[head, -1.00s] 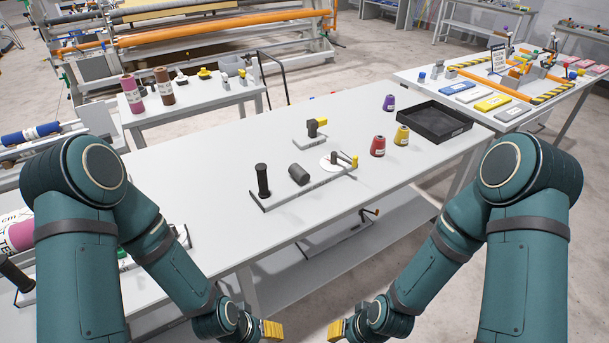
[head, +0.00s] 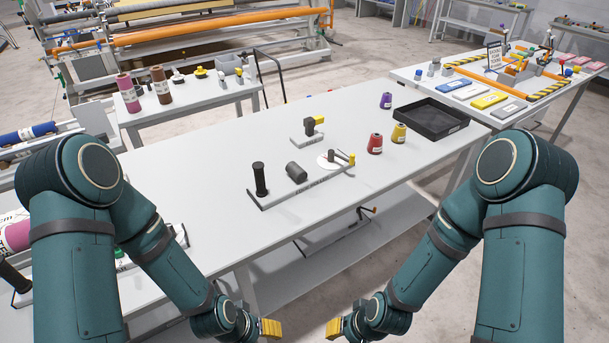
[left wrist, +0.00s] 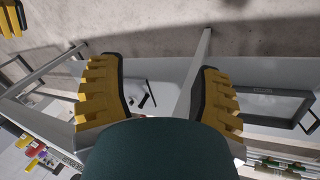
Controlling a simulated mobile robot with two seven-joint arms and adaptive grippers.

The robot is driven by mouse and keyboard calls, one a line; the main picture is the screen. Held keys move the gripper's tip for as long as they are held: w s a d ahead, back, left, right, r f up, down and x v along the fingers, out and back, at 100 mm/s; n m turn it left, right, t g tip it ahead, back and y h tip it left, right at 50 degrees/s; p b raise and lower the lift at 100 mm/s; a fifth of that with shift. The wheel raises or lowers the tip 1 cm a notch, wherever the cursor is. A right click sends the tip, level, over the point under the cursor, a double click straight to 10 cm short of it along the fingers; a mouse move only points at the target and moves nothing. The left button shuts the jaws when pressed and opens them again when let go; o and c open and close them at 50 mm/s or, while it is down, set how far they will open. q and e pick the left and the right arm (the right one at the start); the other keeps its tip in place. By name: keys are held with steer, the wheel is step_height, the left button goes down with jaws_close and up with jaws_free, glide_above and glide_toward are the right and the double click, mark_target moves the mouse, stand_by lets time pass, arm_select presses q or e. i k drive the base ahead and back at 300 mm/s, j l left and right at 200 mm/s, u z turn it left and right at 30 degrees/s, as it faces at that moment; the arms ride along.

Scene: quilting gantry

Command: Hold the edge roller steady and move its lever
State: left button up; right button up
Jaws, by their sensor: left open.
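The edge roller is a grey bar-shaped base (head: 305,190) on the white table, with lettering along its front side. An upright black handle (head: 259,178) stands at its left end and a dark cylinder (head: 296,172) near its middle. At its right end is a white disc (head: 326,164) with a short dark lever (head: 341,156). My left gripper (head: 270,328) is low in front of the table, empty and apart from the roller; its yellow fingers are spread in the left wrist view (left wrist: 160,95). My right gripper (head: 334,328) is also low in front; its finger gap is hidden.

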mark_target(331, 154)
steer(key=i+l+u, duration=0.2)
steer(key=l, duration=0.15)
steer(key=i+l+u, duration=0.2)
steer(key=l, duration=0.15)
steer(key=l+u, duration=0.2)
steer(key=l, duration=0.15)
steer(key=i+l+u, duration=0.2)
steer(key=l, duration=0.2)
steer(key=k+j, duration=0.05)
steer(key=k, duration=0.05)
